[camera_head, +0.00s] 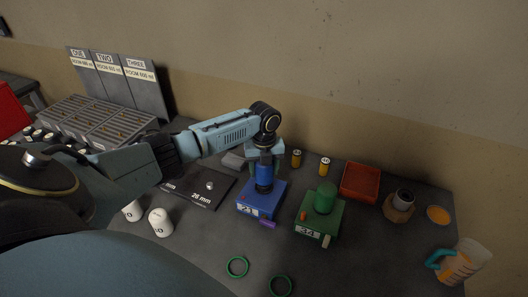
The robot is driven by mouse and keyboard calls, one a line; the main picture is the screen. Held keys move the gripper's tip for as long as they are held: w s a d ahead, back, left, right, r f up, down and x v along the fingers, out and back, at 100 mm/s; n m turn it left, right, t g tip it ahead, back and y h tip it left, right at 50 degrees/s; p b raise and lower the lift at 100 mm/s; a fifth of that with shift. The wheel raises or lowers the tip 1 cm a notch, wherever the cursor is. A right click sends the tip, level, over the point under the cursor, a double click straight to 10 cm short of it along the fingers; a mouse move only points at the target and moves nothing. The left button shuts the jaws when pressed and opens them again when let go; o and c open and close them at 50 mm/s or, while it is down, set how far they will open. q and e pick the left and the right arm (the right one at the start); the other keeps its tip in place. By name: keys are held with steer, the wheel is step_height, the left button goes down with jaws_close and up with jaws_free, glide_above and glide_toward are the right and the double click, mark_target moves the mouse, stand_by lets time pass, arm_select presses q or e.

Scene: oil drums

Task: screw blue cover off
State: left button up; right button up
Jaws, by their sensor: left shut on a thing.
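A blue box (258,204) with a number label stands on the dark table, with a blue cylindrical cover (263,173) upright on its top. My left gripper (264,158) comes down from above and is shut on the blue cover. Its fingers hide the cover's upper part. A dark band shows at the foot of the cover; I cannot tell whether the cover is apart from the box. My right gripper is not in view.
A green box (319,219) with a green cover stands close on the right. Behind it are small yellow cans (325,167) and a red tray (361,182). A jug (464,262) stands at right. Green rings (237,267) lie in front. White containers (160,222) stand at left.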

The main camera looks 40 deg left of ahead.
arm_select(q)
steer(key=shift+r, duration=3.35)
